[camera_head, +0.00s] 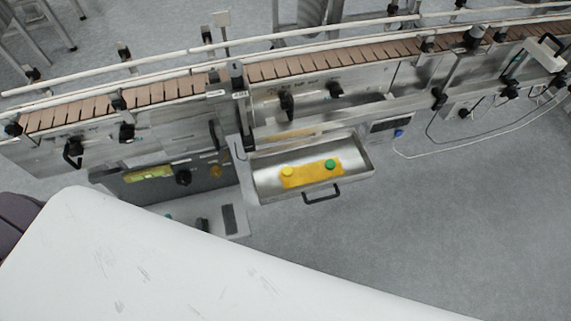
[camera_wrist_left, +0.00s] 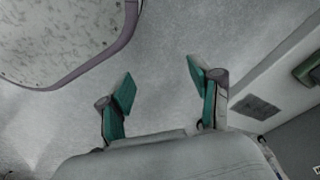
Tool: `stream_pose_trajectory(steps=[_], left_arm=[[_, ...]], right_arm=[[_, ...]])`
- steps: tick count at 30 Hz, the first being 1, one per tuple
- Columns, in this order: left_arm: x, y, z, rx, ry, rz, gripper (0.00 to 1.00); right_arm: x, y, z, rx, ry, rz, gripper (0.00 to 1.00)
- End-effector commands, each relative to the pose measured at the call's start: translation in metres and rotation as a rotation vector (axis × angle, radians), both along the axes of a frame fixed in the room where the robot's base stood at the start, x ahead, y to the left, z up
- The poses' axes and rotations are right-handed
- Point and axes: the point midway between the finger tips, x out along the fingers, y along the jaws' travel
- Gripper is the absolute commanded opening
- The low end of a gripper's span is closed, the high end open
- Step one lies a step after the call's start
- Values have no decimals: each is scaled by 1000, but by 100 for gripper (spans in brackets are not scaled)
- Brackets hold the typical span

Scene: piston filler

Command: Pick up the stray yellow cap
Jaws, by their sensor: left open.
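A small yellow cap (camera_head: 287,171) lies at the left end of a yellow-orange mat (camera_head: 312,177) in an open metal drawer (camera_head: 350,178) under the conveyor. A green cap (camera_head: 330,164) lies at the right end of the same mat. My left gripper (camera_wrist_left: 160,88) shows in the left wrist view with its two green-padded fingers wide apart and nothing between them. It hangs over bare grey floor; neither cap shows in that view. Neither gripper shows in the head view.
The conveyor (camera_head: 180,87) with brown slats runs across the back. The drawer has a black handle (camera_head: 321,193) at its front. A control box (camera_wrist_left: 258,104) stands right of my left gripper; a rounded pale, purple-edged surface (camera_wrist_left: 60,35) is at upper left. Floor right of the drawer is clear.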

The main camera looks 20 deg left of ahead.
Motion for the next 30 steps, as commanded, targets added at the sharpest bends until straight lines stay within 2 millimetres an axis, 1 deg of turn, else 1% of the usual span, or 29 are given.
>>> stream_pose_trajectory(steps=[1, 5, 8, 12, 17, 18, 20, 21, 22, 25, 30], left_arm=[[9, -1, 10, -1, -11, 1, 64], [29, -4, 40, -3, -27, 6, 64], [46, -7, 70, -7, -43, 13, 64], [66, -10, 118, -15, -64, 32, 64], [84, -16, 173, -37, -83, 78, 64], [88, -17, 186, -46, -87, 96, 64], [95, -21, 207, -63, -90, 132, 64], [101, -25, 222, -80, -92, 167, 64], [105, -28, 233, -96, -91, 198, 64], [118, -38, 254, -143, -71, 309, 64], [142, -54, 271, -205, -24, 498, 64]], right_arm=[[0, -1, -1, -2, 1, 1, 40], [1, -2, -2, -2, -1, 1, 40], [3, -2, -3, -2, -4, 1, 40], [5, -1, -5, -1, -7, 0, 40], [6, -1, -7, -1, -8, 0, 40], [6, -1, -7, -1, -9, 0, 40], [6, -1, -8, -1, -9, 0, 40], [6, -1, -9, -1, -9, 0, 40], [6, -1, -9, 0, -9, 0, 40], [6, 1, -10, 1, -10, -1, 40], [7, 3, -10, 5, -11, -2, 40]])
